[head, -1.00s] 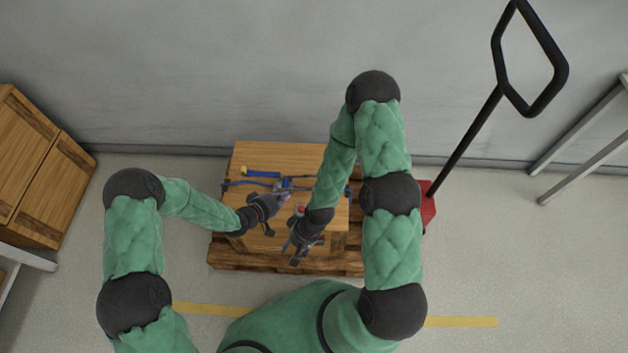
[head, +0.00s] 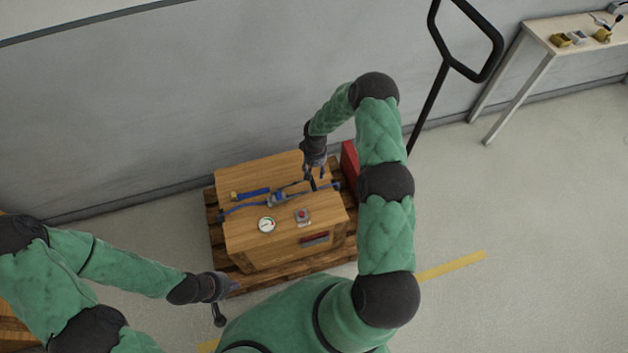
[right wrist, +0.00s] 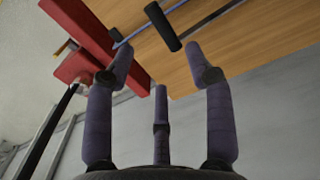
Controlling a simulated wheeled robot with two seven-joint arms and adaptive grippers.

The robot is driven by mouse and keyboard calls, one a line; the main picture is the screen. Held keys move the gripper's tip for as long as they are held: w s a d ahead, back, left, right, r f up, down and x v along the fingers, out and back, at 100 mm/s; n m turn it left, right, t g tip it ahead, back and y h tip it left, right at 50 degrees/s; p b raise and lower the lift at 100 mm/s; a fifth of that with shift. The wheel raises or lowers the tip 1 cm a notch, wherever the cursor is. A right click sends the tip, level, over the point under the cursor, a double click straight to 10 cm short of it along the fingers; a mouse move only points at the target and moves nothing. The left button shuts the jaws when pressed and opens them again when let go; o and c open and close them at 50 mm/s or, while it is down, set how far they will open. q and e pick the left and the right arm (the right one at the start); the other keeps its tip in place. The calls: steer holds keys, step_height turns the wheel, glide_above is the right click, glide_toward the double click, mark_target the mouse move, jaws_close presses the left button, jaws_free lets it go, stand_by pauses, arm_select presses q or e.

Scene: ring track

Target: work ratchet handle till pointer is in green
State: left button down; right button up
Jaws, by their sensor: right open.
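A wooden crate (head: 245,240) carries a blue strap (head: 240,208) with a ratchet (head: 279,198) in the middle. The ratchet handle ends in a black grip (head: 312,183); this grip also shows in the right wrist view (right wrist: 163,27), just beyond my fingertips. A round white gauge (head: 267,225) lies on the crate top; its pointer is too small to read against the green. My right gripper (head: 316,176) is open beside the black grip, apparently not closed around it. My left gripper (head: 219,312) is off the crate at the front left; its fingers are unclear.
A box with a red button (head: 303,215) sits right of the gauge. The crate stands on a pallet (head: 285,276). A red pallet-truck part (head: 350,163) with a tall black handle (head: 430,105) stands close on the right. A table (head: 570,30) is at the far right.

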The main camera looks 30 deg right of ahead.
step_height(320, 180, down, 8)
steer(key=shift+a+f+b, duration=0.15)
steer(key=shift+f+b, duration=0.05)
steer(key=shift+b, duration=0.6)
steer(key=shift+c, duration=0.3)
jaws_close()
